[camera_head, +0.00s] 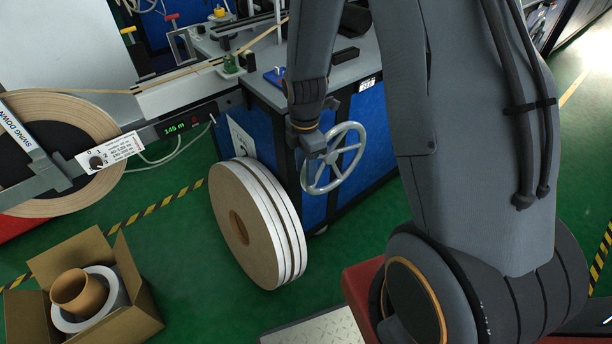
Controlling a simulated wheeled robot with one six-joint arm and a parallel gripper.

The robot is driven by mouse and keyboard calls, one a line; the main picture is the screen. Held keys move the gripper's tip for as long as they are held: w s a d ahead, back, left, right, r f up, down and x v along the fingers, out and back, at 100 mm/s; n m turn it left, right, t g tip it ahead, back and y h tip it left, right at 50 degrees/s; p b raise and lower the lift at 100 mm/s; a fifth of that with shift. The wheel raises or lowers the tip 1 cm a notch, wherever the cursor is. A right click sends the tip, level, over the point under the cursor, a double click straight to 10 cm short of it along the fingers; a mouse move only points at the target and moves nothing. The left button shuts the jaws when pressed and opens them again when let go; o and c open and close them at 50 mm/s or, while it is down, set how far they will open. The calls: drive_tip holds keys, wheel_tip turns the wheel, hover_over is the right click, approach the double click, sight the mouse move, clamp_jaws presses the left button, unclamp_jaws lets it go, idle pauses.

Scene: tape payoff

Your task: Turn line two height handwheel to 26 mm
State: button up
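A grey spoked handwheel (333,158) stands out from the side of a blue machine cabinet (370,112) near the picture's centre. My arm reaches down from the top, and my gripper (316,146) is at the upper left part of the wheel. The gripper overlaps the wheel's rim in this view. Its fingers are small and dark here, so I cannot tell whether they touch or close on the rim. No height scale or millimetre reading can be made out near the wheel.
Several white tape rolls (245,222) stand upright left of the handwheel. A small display with green digits (176,127) sits on the left machine by a large tape reel (68,107). An open cardboard box (139,318) stands at lower left.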

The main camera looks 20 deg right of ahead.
drive_tip(key=shift+f, duration=1.45)
clamp_jaws()
